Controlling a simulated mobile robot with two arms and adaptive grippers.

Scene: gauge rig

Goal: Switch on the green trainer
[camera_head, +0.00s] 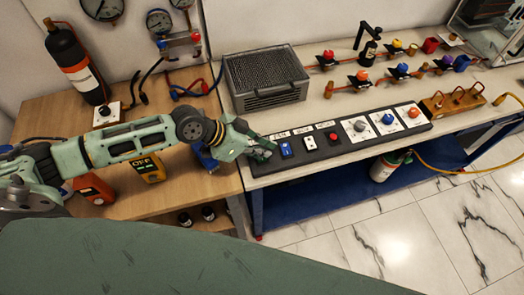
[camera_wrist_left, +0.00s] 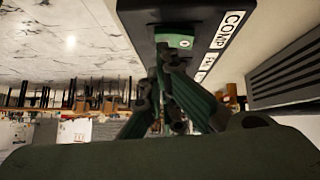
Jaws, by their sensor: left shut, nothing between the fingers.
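A long black control panel (camera_head: 345,146) lies along the front edge of the right bench. In the left wrist view the panel (camera_wrist_left: 140,17) shows a green switch (camera_wrist_left: 176,42) near its end, beside a white label reading COMP. My left gripper (camera_head: 265,152) is over the panel's left end in the head view and hides most of the green switch there. In the wrist view the fingers of this gripper (camera_wrist_left: 165,62) are shut and empty, with their tips right at the green switch. I cannot tell whether they touch it. My right gripper is not in view.
To the right on the panel are a blue switch (camera_head: 285,147), a white switch (camera_head: 309,143), a red button (camera_head: 333,135) and several knobs. A grey vented box (camera_head: 265,80) stands behind the panel. A yellow meter (camera_head: 148,168) lies under my left arm.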

